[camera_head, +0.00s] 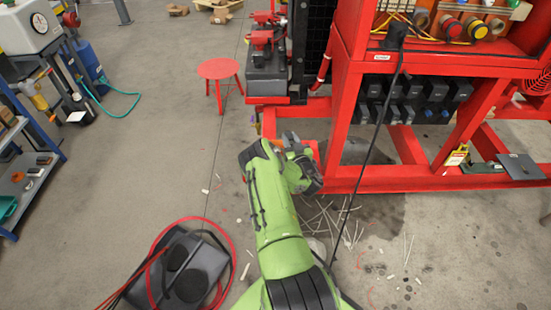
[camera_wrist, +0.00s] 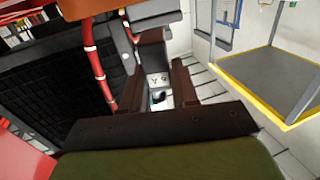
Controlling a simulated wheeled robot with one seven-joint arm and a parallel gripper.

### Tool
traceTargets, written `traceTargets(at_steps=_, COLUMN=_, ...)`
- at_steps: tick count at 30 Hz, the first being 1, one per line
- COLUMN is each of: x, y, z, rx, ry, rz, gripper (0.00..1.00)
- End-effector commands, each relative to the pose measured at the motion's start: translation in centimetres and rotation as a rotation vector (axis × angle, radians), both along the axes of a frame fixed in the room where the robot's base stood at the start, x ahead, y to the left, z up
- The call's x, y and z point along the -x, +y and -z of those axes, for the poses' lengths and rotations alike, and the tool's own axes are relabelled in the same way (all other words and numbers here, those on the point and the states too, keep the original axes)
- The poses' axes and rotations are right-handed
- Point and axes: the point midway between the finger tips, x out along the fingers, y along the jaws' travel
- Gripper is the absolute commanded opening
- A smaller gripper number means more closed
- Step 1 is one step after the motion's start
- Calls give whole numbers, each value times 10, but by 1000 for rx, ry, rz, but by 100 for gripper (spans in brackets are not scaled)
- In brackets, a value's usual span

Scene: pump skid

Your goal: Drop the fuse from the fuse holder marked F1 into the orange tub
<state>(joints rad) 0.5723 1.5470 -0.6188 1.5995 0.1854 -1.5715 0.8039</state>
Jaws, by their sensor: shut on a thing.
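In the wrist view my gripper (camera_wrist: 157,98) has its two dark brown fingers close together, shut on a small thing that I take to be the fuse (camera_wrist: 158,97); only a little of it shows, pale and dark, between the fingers. In the head view my green arm reaches forward to the left lower corner of the red skid; my fingertips and the fuse are hidden there. The electrical panel (camera_head: 453,28) with coloured knobs is at the upper right. I cannot make out a mark F1 on it. I cannot pick out the orange tub for certain in either view.
The red skid frame (camera_head: 345,120) is close right of my wrist. A black cable (camera_head: 362,150) hangs from the panel. A yellow-edged platform (camera_wrist: 265,75) is right in the wrist view.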

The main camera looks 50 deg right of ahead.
Motion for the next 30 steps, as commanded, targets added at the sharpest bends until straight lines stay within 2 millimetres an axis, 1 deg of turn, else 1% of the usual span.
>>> traceTargets(at_steps=1, x=0, y=0, z=15, rx=-1, ry=0, rz=0, gripper=0)
traceTargets(at_steps=6, x=0, y=1, z=39, rx=-1, ry=1, rz=0, gripper=0)
traceTargets(at_steps=9, x=-1, y=1, z=44, rx=-1, ry=0, rz=0, gripper=0)
traceTargets(at_steps=15, x=-1, y=1, z=42, rx=0, ry=0, rz=0, gripper=0)
traceTargets(at_steps=16, x=-1, y=1, z=42, rx=0, ry=0, rz=0, gripper=31)
traceTargets(at_steps=21, x=-1, y=1, z=42, rx=-1, ry=1, rz=0, gripper=57)
traceTargets(at_steps=22, x=-1, y=1, z=42, rx=-1, ry=1, rz=0, gripper=59)
traceTargets(at_steps=30, x=1, y=1, z=42, rx=-2, ry=1, rz=0, gripper=59)
